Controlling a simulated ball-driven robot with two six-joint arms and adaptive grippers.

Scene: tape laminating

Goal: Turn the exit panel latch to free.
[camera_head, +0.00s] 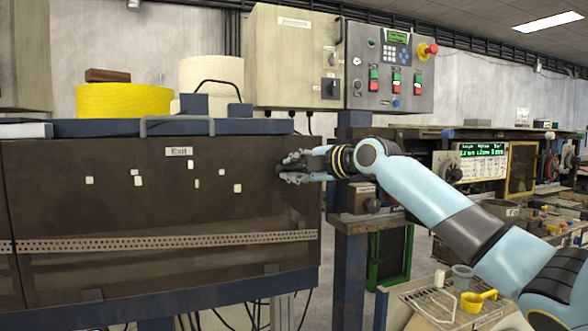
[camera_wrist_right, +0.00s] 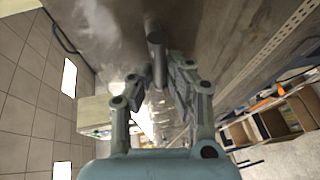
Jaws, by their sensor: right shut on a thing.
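The exit panel (camera_head: 120,215) is a dark brown upright panel with an "Exit" label (camera_head: 179,152) near its top. My right gripper (camera_head: 290,168) is at the panel's right part, with its arm coming in from the right. In the right wrist view, a grey cylindrical latch handle (camera_wrist_right: 156,50) stands between the two fingers of my right gripper (camera_wrist_right: 158,75). The gripper is shut on it. In the head view the latch is hidden by the fingers, so its angle cannot be told there. My left gripper is not in view.
A control box (camera_head: 390,68) with buttons and a red emergency stop (camera_head: 427,50) hangs above right of the panel. A blue post (camera_head: 350,260) stands right of the panel. A wire rack (camera_head: 440,303) with a yellow cup (camera_head: 476,300) is at lower right.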

